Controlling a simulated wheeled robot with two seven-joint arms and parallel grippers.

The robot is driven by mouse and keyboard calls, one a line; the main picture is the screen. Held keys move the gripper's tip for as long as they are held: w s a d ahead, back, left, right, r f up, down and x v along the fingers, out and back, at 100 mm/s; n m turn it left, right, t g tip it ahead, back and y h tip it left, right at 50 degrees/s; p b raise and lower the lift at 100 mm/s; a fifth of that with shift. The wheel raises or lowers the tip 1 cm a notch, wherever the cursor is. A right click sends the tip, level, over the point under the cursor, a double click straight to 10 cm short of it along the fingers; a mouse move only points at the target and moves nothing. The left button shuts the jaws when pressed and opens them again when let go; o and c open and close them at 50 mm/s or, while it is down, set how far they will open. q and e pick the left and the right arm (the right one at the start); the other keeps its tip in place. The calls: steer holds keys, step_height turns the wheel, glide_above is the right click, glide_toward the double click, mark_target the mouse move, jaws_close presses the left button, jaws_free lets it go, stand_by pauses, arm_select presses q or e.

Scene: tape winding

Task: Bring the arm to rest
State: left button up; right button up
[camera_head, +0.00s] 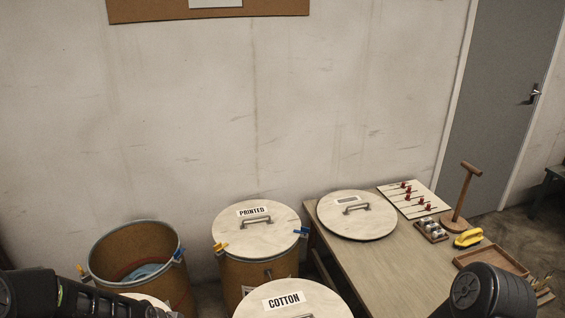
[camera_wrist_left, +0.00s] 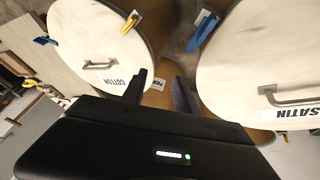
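My left arm (camera_head: 75,297) comes in low at the left edge of the head view, in front of the open drum; its gripper is not clearly seen there. In the left wrist view my left gripper (camera_wrist_left: 161,84) has its two dark fingers apart, with nothing between them. It is between the COTTON lid (camera_wrist_left: 88,40) and the SATIN lid (camera_wrist_left: 262,70), and I cannot tell its height above them. A rounded dark part of my right arm (camera_head: 492,291) shows at the bottom right of the head view; the right gripper is out of view.
An open drum (camera_head: 103,262) holds something bluish. The PRINTED drum (camera_head: 256,232) and COTTON drum (camera_head: 292,302) are lidded. The table (camera_head: 385,268) carries a loose lid (camera_head: 357,215), a peg board (camera_head: 413,200), a wooden stand (camera_head: 463,200), a yellow-handled brush (camera_head: 468,238) and a tray (camera_head: 490,259).

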arm_select(q)
steer(key=s+d+f+n+g+h+b, duration=0.1)
steer(key=s+d+f+g, duration=0.1)
steer(key=s+d+f, duration=0.6)
steer(key=s+d+f+n+g+b, duration=0.1)
steer(key=s+d+f+g+b, duration=0.1)
steer(key=s+d+f, duration=0.6)
steer(key=s+f, duration=0.2)
steer(key=s, duration=0.4)
steer(key=shift+d+f+n+h, duration=0.15)
steer(key=shift+d+n+h, duration=0.25)
